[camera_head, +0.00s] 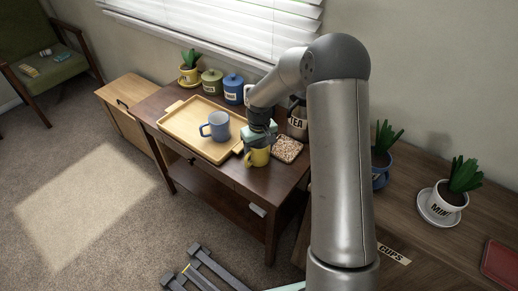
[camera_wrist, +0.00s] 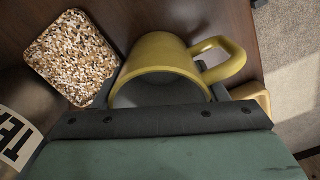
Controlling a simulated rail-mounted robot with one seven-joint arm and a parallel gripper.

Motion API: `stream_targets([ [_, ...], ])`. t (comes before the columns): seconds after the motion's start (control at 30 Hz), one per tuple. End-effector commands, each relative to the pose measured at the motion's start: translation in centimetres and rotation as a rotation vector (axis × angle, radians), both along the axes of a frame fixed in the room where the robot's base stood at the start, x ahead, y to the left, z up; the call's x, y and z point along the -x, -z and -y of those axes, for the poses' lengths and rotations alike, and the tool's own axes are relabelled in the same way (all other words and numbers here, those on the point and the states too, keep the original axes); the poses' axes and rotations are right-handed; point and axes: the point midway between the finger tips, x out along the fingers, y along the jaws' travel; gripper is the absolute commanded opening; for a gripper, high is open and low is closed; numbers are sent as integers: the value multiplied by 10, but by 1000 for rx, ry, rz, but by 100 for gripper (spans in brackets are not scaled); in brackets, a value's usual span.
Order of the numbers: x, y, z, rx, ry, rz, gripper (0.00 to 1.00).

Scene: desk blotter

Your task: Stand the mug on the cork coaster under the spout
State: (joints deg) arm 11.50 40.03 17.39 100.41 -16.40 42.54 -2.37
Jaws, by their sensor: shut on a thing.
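A yellow mug (camera_head: 257,158) is in my gripper (camera_head: 259,146), near the front edge of the dark wooden table. In the wrist view the yellow mug (camera_wrist: 163,53) lies between the fingers of my gripper (camera_wrist: 165,96), its handle pointing right and its rim towards the camera. I cannot tell whether its base touches the table. The square speckled coaster (camera_head: 287,149) is just right of the mug and bare; it also shows in the wrist view (camera_wrist: 72,57), left of the mug. A container marked TEA (camera_head: 297,122) stands behind the coaster, partly hidden by my arm. No spout is clearly visible.
A wooden tray (camera_head: 176,128) with a blue mug (camera_head: 215,126) on it lies left of my gripper. Green (camera_head: 212,82) and blue (camera_head: 233,90) canisters and a potted plant (camera_head: 189,72) stand behind it. More potted plants are on the right table (camera_head: 415,220).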

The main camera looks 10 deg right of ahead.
Motion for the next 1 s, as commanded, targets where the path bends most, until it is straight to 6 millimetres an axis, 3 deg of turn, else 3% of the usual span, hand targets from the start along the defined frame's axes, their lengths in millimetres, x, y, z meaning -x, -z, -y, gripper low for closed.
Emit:
stream_targets([
  [0.27,0,3,0,1,1,1,35],
  [0.3,0,3,0,0,1,1,69],
  [0.37,0,2,0,0,1,1,85],
  [0.4,0,2,0,0,1,1,88],
  [0.77,-1,-6,0,0,1,3,88],
  [1.0,-2,-51,0,1,1,7,88],
])
